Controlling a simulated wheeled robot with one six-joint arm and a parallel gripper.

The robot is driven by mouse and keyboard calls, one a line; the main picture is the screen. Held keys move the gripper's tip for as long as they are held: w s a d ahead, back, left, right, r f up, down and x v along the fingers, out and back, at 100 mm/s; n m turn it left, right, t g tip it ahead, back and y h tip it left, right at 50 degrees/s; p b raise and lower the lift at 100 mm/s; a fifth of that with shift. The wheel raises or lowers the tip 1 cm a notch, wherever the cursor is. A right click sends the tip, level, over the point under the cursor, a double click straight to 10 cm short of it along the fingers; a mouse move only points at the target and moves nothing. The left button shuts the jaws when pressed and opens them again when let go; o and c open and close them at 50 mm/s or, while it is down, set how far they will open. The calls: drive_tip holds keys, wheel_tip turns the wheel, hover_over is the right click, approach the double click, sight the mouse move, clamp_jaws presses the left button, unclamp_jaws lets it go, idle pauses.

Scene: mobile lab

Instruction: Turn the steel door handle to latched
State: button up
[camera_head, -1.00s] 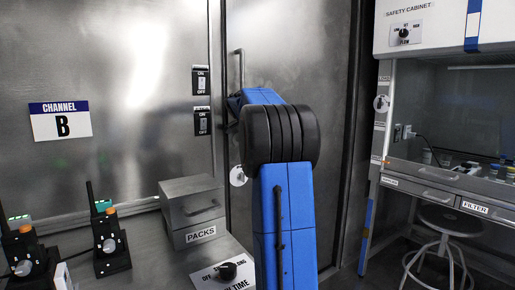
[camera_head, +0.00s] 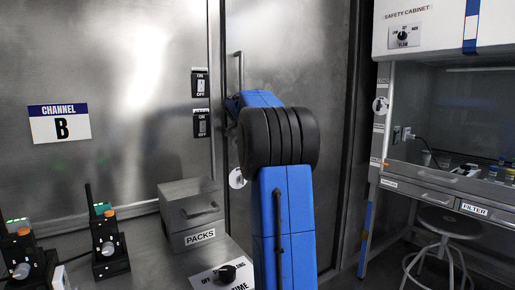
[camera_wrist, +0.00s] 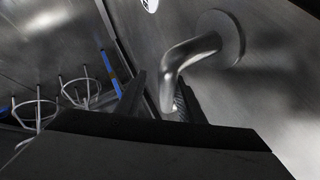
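The steel door handle (camera_wrist: 195,48) is a bent lever on a round rose on the metal door, in the wrist view. Its free end points down toward me and reaches between the two dark fingers of my gripper (camera_wrist: 160,100). The right finger is close beside the lever. A gap shows between the left finger and the lever, so the gripper looks open around it. Contact with the right finger is unclear. In the head view my blue and black arm hides the lever and the gripper. The steel door (camera_head: 290,60) appears closed there.
A vertical pull bar (camera_head: 240,70) is on the door above my arm. A drawer box labelled PACKS (camera_head: 190,215) and a dial panel (camera_head: 228,274) stand left of my arm. The safety cabinet (camera_head: 430,25) and a stool (camera_head: 440,225) are at the right.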

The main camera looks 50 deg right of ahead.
drive_tip(key=v, duration=1.7)
